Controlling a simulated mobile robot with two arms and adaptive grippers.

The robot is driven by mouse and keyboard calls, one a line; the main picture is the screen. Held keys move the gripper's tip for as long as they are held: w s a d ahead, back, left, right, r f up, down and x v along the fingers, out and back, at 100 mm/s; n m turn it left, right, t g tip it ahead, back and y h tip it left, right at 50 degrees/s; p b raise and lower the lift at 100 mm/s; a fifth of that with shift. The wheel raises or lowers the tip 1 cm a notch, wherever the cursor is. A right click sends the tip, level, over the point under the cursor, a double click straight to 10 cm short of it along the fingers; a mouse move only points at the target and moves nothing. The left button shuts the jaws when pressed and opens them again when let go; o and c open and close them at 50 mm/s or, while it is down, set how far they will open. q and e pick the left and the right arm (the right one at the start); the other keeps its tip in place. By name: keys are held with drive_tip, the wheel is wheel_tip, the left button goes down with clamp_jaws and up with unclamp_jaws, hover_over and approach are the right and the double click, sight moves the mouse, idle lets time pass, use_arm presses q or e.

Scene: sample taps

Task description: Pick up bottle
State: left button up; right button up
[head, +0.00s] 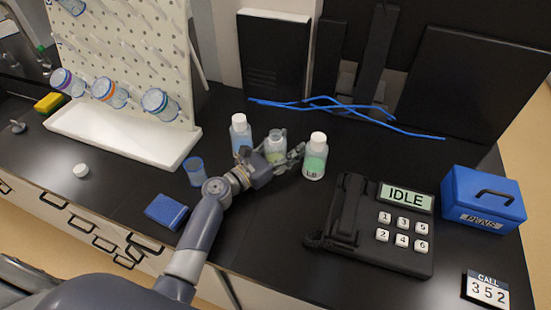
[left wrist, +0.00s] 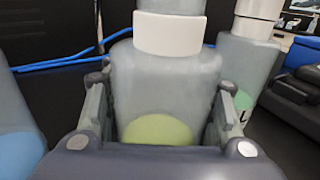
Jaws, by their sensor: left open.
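Three bottles stand in a row on the black counter. The left bottle (head: 240,132) holds blue liquid and has a white cap. The middle bottle (head: 276,143) holds a little yellow-green liquid; a white band rings its neck in the left wrist view (left wrist: 165,75), and its top looks clear. The right bottle (head: 315,158) has a white cap and a green patch; it also shows in the left wrist view (left wrist: 245,70). My left gripper (head: 272,155) is open, with a finger on each side of the middle bottle; I cannot tell whether they touch it. The bottle's base is hidden.
A blue cup (head: 194,172) and a blue box (head: 166,212) are left of my arm. A small white cap (head: 81,170) lies farther left. A telephone (head: 375,225) is on the right, near a blue pens box (head: 485,205). Blue cables (head: 340,108) run behind the bottles.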

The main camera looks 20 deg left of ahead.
use_arm(q)
drive_tip(key=c, duration=0.7)
drive_tip(key=shift+c, duration=1.2)
